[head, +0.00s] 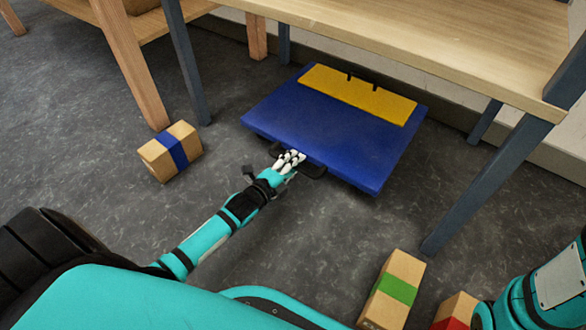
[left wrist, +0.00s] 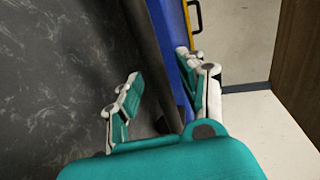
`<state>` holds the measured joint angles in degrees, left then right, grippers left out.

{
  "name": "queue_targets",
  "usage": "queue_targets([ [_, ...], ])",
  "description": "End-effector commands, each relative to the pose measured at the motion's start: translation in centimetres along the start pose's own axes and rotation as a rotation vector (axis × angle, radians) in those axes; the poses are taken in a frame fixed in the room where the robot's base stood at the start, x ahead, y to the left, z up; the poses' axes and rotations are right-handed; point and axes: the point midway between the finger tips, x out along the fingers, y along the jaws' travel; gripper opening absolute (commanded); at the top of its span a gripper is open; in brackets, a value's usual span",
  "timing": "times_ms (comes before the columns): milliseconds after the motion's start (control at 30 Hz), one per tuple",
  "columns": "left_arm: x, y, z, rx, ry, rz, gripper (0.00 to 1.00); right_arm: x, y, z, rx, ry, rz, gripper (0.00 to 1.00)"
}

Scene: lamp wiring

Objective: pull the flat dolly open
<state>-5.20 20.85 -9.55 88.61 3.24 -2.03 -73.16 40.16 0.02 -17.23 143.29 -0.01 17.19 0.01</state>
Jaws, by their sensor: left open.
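The flat dolly (head: 335,130) is a blue slab with a yellow strip (head: 350,90) along its far side. It lies low on the floor, partly beneath the wooden table. A dark handle (head: 314,171) sticks out of its near edge. My left gripper (head: 290,160) is at this handle, covering its middle. In the left wrist view my left gripper (left wrist: 158,92) has its fingers apart, with a dark bar (left wrist: 152,60) running between them. The dolly's blue edge (left wrist: 172,40) is beside the right finger. I cannot tell whether a finger touches the bar. My right gripper is out of view.
The table (head: 430,45) stands over the dolly's far side, with dark legs (head: 488,185) on both sides. A blue-banded box (head: 171,151) is at left. A green-banded box (head: 394,288) and a red-banded box (head: 456,311) are at front right.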

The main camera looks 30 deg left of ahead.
Motion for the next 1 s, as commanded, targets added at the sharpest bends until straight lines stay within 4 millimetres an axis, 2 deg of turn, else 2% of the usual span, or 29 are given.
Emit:
queue_targets([
  [267, 0.13, -0.08, 0.0, 0.001, 0.0, 0.0, 0.4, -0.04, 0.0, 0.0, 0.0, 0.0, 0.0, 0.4],
  [567, 0.11, -0.07, 0.0, 0.001, 0.0, -0.001, 0.01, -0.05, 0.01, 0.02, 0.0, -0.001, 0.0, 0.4],
  [1000, 0.1, -0.06, -0.01, 0.001, 0.0, -0.001, 0.0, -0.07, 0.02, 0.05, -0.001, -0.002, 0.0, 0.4],
])
